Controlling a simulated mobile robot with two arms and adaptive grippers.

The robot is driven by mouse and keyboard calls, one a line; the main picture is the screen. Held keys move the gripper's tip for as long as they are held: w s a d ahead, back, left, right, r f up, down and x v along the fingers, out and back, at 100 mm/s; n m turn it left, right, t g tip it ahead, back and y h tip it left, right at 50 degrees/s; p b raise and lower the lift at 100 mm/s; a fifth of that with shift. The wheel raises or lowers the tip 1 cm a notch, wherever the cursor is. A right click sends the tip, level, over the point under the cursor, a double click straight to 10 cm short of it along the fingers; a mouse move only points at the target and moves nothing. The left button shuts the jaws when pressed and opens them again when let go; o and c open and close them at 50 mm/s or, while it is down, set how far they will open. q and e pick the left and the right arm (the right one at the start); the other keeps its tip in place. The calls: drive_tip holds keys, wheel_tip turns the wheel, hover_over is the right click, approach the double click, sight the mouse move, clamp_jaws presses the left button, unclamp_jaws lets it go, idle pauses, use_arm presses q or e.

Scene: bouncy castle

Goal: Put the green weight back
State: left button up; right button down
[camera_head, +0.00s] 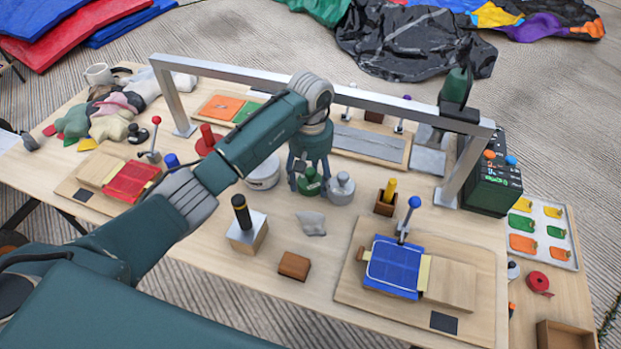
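The green weight (310,186), a dark green piece with a knob on top, stands on the wooden table near its middle. My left gripper (311,175) points down right over it, with its fingers spread to either side of the knob. The gripper looks open, and I cannot tell whether a finger touches the weight. A grey weight (341,189) of similar shape stands just to the right, close to the green one. My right gripper is not in view.
A metal frame (400,103) spans the table behind the gripper. A white tub (264,178) is partly hidden by my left arm. A black-handled block (247,236), grey lump (312,224), brown block (294,266) and blue clamp press (395,267) stand nearer. Table between them is clear.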

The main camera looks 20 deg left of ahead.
sight(311, 171)
use_arm(q)
wheel_tip(311, 171, up, 11)
drive_tip(key=p, duration=0.6)
drive_tip(key=shift+r, duration=0.15)
drive_tip(key=shift+r+p, duration=0.35)
drive_tip(key=shift+r, duration=0.1)
idle(0.7)
